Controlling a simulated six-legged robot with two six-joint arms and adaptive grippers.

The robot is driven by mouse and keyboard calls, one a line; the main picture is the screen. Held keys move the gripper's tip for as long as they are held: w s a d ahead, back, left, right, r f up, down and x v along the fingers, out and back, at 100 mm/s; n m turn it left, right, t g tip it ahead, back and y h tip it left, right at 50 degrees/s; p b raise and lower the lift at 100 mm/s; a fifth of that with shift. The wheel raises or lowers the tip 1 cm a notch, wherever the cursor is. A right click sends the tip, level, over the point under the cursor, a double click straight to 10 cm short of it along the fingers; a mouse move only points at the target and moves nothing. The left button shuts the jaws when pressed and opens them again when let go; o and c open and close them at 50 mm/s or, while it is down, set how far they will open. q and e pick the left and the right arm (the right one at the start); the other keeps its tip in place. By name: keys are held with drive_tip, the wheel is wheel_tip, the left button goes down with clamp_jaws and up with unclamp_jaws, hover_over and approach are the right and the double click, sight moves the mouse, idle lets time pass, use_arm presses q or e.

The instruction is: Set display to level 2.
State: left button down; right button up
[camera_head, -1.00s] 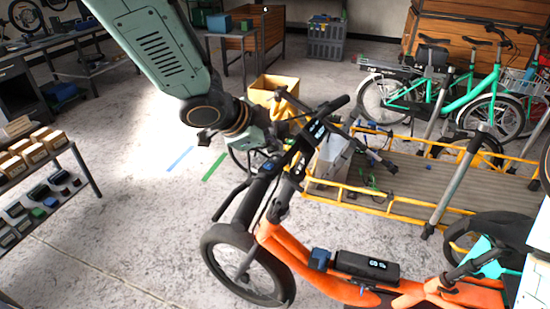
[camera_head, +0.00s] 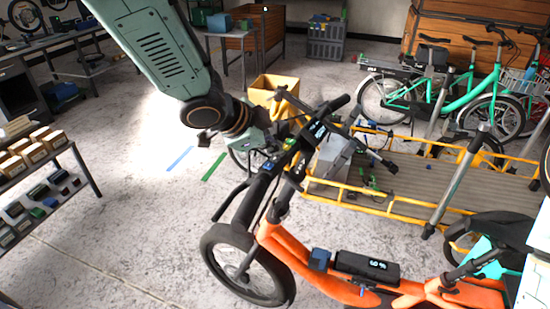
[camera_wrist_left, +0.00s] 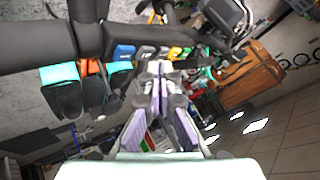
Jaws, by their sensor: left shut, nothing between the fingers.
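A small dark display (camera_head: 318,130) with lit characters sits on the handlebar of the orange cargo bike (camera_head: 330,277). Its level is too small to read. My left gripper (camera_head: 288,143) is at the handlebar, just left of the display; I cannot tell whether it touches anything. In the left wrist view the gripper (camera_wrist_left: 158,75) is shut and empty, its pale fingers together. Beyond the fingertips are several small coloured parts, including a blue one (camera_wrist_left: 124,52). The black handlebar (camera_wrist_left: 35,48) runs in from the left. My right gripper is not in view.
A battery (camera_head: 366,266) with a lit readout is on the orange frame. A yellow-railed cargo bed (camera_head: 430,185) stands behind the handlebar, and a yellow bin (camera_head: 272,88) further back. A shelf with boxes (camera_head: 35,150) is at left.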

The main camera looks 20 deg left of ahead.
use_arm(q)
drive_tip(key=shift+s+f, duration=0.15)
drive_tip(key=shift+f, duration=0.1)
drive_tip(key=shift+f, duration=0.15)
idle(0.4)
drive_tip(key=shift+f+b, duration=0.25)
drive_tip(key=shift+b, duration=0.15)
drive_tip(key=shift+f, duration=0.1)
idle(0.5)
drive_tip(key=shift+r+p, duration=0.9)
drive_tip(key=shift+p, duration=0.1)
